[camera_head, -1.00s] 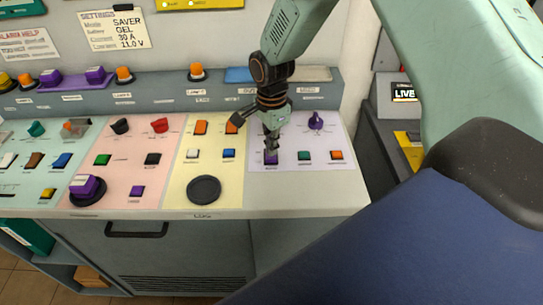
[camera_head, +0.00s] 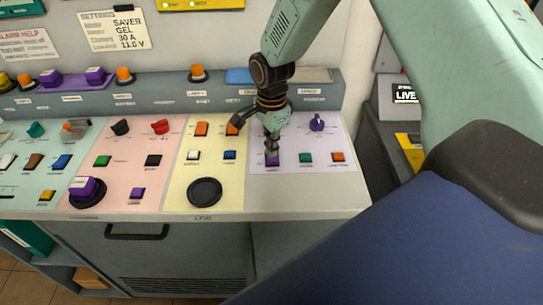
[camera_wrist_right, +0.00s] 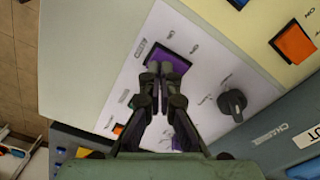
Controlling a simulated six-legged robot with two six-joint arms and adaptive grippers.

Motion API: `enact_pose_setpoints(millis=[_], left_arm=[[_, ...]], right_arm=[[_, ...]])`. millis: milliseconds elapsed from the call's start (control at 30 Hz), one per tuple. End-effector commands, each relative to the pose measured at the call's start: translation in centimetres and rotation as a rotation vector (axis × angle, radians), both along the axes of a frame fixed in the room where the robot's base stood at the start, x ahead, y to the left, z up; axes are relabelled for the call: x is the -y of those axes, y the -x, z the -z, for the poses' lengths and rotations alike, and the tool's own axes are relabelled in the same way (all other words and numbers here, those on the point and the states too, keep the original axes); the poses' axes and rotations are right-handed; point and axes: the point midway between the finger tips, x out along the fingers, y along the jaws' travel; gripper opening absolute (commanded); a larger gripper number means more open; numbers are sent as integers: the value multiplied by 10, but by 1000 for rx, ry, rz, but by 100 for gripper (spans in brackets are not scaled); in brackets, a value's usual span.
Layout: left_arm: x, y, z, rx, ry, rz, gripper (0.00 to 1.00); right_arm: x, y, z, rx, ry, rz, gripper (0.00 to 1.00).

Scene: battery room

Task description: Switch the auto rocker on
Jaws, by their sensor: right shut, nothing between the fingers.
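A purple rocker (camera_head: 275,161) sits on the pale lilac panel at the console's right end. Its label is too small to read in the head view. In the right wrist view the purple rocker (camera_wrist_right: 178,62) lies partly behind the fingertips. My right gripper (camera_head: 271,151) points down at it, shut and empty. In the right wrist view the closed fingertips (camera_wrist_right: 159,68) overlap the rocker's near edge; I cannot tell whether they touch it. My left gripper is not in view.
A green rocker (camera_head: 305,158) and an orange rocker (camera_head: 338,157) are right of the purple one. A purple knob (camera_head: 317,123) stands behind them. A dark knob (camera_wrist_right: 233,103) shows in the wrist view. The yellow panel with a black round button (camera_head: 205,192) is left.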

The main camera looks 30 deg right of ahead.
Motion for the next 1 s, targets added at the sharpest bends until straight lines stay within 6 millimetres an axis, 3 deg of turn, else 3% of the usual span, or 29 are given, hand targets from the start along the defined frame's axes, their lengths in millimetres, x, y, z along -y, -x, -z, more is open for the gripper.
enact_pose_setpoints(millis=[1000], left_arm=[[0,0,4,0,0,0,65]], right_arm=[[0,0,10,0,0,0,0]])
